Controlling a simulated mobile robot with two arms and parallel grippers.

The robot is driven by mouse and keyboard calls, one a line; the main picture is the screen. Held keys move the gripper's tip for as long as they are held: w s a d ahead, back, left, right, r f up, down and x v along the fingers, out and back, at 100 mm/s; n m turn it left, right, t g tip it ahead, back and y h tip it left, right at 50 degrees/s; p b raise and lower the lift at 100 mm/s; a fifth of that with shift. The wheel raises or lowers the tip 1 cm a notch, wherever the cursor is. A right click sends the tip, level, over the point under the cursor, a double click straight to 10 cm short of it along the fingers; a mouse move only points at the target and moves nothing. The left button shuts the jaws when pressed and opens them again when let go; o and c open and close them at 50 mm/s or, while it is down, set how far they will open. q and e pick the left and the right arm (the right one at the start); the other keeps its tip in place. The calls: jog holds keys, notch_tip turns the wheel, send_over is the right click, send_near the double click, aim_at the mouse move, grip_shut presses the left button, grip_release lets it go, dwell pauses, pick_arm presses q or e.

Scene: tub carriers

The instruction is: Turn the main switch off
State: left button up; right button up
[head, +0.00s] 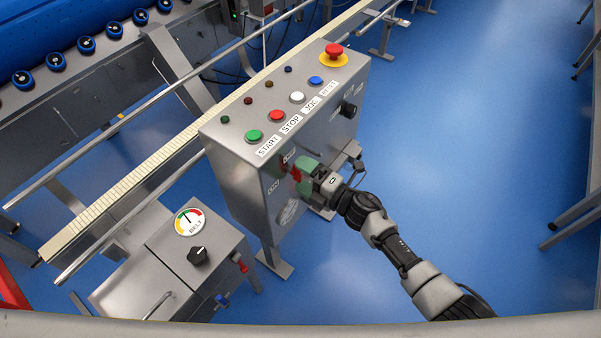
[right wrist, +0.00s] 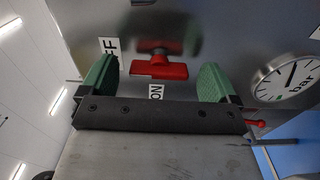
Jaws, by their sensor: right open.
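The main switch is a red handle (head: 296,174) on the front face of the grey control box (head: 235,165). In the right wrist view the red handle (right wrist: 160,70) lies between my fingers, with its bar just above the ON label (right wrist: 156,92). The OFF label (right wrist: 110,46) is to its upper left. My right gripper (head: 304,171) is at the box face, partly covering the switch in the head view. Its green fingers (right wrist: 158,82) are spread to either side of the handle, with a visible gap on each side. My left gripper is not in view.
A round pressure gauge (right wrist: 288,78) sits beside the switch. Buttons and a red emergency stop (head: 334,52) are on the box's top. A lower cabinet (head: 185,250) with a belt dial stands at left, and a conveyor (head: 130,185) runs behind.

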jog(key=v, duration=0.9)
jog(key=shift+s+d+b, duration=0.2)
jog(key=shift+d+b, duration=0.05)
jog(key=shift+b, duration=0.05)
